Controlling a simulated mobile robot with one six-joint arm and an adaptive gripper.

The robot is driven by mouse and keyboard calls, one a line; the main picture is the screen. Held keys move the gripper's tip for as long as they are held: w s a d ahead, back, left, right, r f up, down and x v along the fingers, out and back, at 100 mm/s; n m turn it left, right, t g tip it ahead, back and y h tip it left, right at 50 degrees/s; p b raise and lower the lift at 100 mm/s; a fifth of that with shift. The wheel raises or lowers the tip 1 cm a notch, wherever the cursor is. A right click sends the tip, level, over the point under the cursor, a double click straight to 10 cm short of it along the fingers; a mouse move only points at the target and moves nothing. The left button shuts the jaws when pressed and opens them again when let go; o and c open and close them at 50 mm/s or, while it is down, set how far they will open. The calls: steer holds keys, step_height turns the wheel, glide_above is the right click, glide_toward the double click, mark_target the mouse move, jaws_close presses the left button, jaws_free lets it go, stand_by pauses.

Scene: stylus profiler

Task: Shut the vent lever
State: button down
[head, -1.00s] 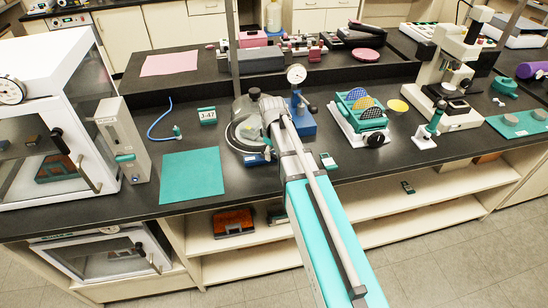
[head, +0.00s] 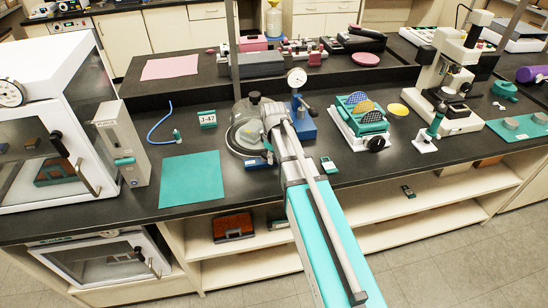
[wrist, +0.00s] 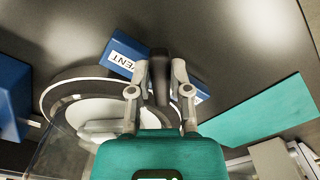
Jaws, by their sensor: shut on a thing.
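The vent lever is a black handle (wrist: 159,72) in the wrist view, beside a blue block (wrist: 125,54) with a white VENT label. My gripper (wrist: 160,84) has its two grey fingers on either side of the lever and is shut on it. The lever's pivot is hidden by the fingers. In the head view, the glass-domed vessel (head: 243,128) stands left of my gripper, and the blue block (head: 257,163) shows at its front. My arm hides the lever there.
A blue stand with a dial gauge (head: 297,78) is close to the right of my arm. A rack of coloured discs (head: 360,126) stands farther right.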

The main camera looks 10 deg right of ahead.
steer(key=shift+s+a+m, duration=0.1)
steer(key=shift+m, duration=0.3)
steer(key=m, duration=0.1)
steer(key=a+m, duration=0.1)
steer(key=shift+s+m, duration=0.25)
steer(key=shift+m, duration=0.05)
steer(key=m, duration=0.2)
steer(key=a+m, duration=0.1)
steer(key=m, duration=0.1)
steer(key=shift+s+a, duration=0.1)
steer(key=shift+a, duration=0.1)
steer(key=m, duration=0.1)
steer(key=a+m, duration=0.1)
steer(key=m, duration=0.3)
steer(key=shift+a, duration=0.3)
steer(key=shift+w+a+m, duration=0.25)
steer(key=shift+a+m, duration=0.05)
steer(key=shift+m, duration=0.6)
steer(key=shift+w+a+m, duration=0.25)
steer(key=shift+m, duration=0.65)
